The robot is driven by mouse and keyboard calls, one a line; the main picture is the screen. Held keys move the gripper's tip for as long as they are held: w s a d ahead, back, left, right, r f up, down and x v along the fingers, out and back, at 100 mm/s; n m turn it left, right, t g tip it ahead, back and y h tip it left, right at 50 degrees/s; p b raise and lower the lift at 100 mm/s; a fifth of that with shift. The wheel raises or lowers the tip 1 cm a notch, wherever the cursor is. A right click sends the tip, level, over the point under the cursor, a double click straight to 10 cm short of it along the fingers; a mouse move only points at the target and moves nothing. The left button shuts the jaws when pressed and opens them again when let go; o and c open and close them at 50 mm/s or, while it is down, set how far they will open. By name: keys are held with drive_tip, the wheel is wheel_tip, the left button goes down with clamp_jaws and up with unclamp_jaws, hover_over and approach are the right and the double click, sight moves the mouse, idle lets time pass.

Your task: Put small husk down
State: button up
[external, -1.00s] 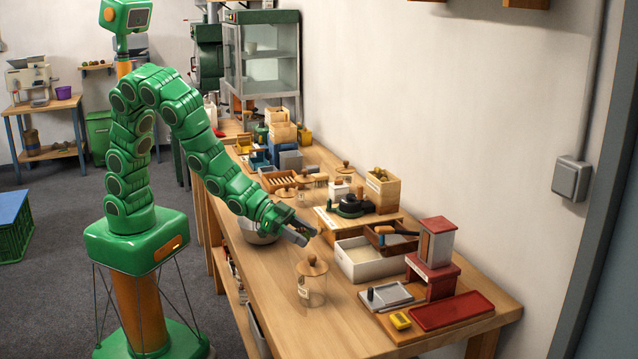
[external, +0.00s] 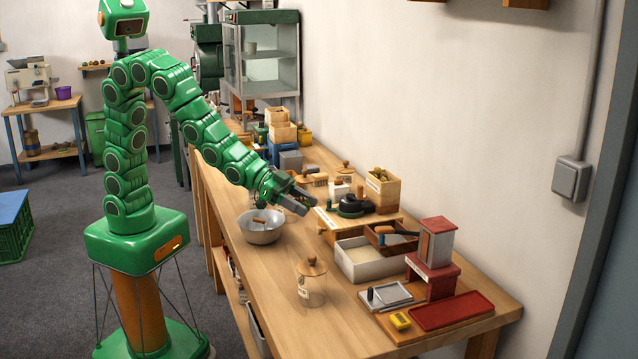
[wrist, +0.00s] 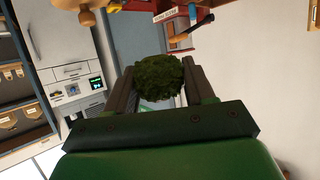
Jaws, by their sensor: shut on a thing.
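My gripper (external: 297,204) hangs above the long workbench, behind and to the right of the metal bowl. In the wrist view, a rough green husk (wrist: 159,78) sits between my two dark fingers, and my gripper is shut on it. In the external view the husk is too small or hidden to make out between the fingers. The metal bowl (external: 260,236) stands on the bench with a small brown-handled tool lying in it. My gripper is apart from the bench top.
A glass jar with a wooden lid (external: 311,269) stands in the front middle of the bench (external: 265,290). To the right are a white bin (external: 368,271), a red tray (external: 452,310) and a red stand (external: 436,240). Wooden boxes crowd the back. The bench's front left is clear.

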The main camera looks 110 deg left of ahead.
sight(299, 198)
wheel_tip(299, 198, up, 4)
drive_tip(key=shift+r, duration=0.2)
drive_tip(key=shift+w+d+f, duration=0.15)
drive_tip(key=shift+d+f, duration=0.35)
drive_tip(key=shift+d, duration=0.2)
drive_tip(key=shift+w+d+f+n+y, duration=0.1)
drive_tip(key=shift+d+f+n+y, duration=0.15)
drive_tip(key=shift+d, duration=0.15)
drive_tip(key=shift+w+d+f+n+y, duration=0.15)
drive_tip(key=shift+d+y, duration=0.1)
drive_tip(key=shift+d, duration=0.15)
drive_tip(key=shift+s+d+r+n+g+y, duration=0.4)
drive_tip(key=shift+s+d+n+g+y, duration=1.15)
drive_tip(key=shift+d, duration=2.35)
drive_tip(key=shift+s+d+r+n+g+y, duration=0.15)
drive_tip(key=shift+s+d+r+n+y, duration=0.55)
drive_tip(key=shift+d+n+y, duration=2.45)
wheel_tip(299, 198, down, 12)
drive_tip(key=d+m+h, duration=0.1)
drive_tip(key=shift+s+d+r+m, duration=0.25)
drive_tip(key=shift+s+d+m, duration=0.05)
drive_tip(key=shift+s+m, duration=0.1)
drive_tip(key=shift+w, duration=0.15)
